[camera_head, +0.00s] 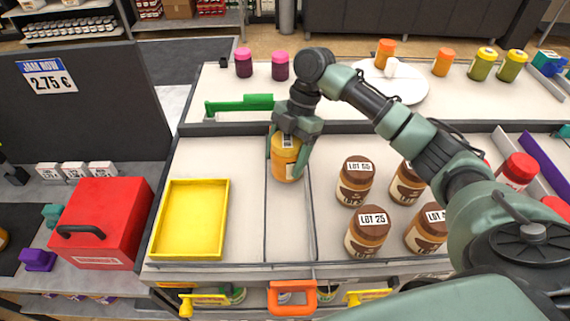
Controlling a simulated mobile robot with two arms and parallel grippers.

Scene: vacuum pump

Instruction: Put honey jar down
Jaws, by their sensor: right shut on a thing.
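The honey jar (285,167) is yellow-orange and upright, in the middle of the counter. My right gripper (289,150) is shut on it from above, with its fingers on both sides of the jar near the top. The jar is over the narrow middle compartment (289,228) of the counter; I cannot tell whether its base touches the surface. My left gripper does not show.
A yellow tray (224,225) lies to the left. Brown-lidded jars (368,232) stand close on the right, several labelled LOT. A green-handled item (240,104) lies behind. A red box (100,222) stands at far left. The middle compartment's front is clear.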

